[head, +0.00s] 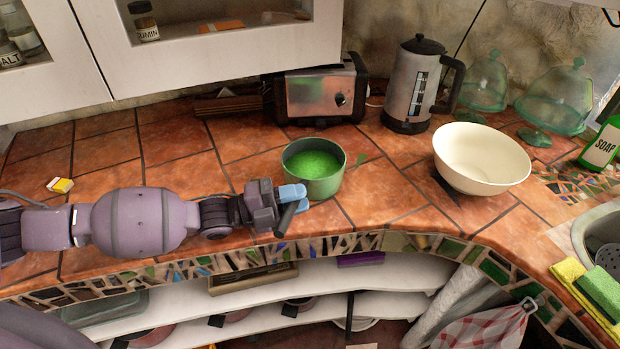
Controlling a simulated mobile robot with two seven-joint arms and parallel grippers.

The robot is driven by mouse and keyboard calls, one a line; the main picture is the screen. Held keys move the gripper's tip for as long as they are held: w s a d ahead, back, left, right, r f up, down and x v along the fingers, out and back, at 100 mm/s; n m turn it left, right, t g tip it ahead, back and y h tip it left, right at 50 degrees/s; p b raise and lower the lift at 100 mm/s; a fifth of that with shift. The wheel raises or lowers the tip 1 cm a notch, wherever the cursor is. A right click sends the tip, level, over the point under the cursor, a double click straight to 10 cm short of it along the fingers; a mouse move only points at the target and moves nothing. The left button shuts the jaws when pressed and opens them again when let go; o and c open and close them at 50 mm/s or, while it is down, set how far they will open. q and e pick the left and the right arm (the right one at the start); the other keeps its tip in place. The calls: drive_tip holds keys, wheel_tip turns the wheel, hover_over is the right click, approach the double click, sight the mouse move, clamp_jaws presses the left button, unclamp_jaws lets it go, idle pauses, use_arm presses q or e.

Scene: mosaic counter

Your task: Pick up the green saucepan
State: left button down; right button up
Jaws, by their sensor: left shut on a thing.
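The green saucepan (325,187) stands on the tiled counter in the middle of the head view, with bright green contents inside. Its dark handle (287,217) points toward the front left, over the counter's front part. My left gripper (290,207), with blue fingertips, reaches in from the left and is shut on the handle. The pan looks upright; I cannot tell whether its base is clear of the counter. My right gripper is not in view.
A toaster (322,92) and a kettle (413,85) stand behind the pan. A cream bowl (480,160) is to its right. Green glass domes, a soap bottle (602,145) and a sink are farther right. Wall cabinets (215,50) hang above; the counter left of the pan is mostly clear.

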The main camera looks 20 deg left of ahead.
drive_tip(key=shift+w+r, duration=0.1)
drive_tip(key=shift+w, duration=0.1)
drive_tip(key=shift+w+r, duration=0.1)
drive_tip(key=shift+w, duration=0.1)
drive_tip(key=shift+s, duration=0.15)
use_arm(q)
drive_tip(key=shift+r, duration=0.15)
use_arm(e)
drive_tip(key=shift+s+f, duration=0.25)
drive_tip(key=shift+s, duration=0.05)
use_arm(q)
drive_tip(key=shift+r, duration=0.1)
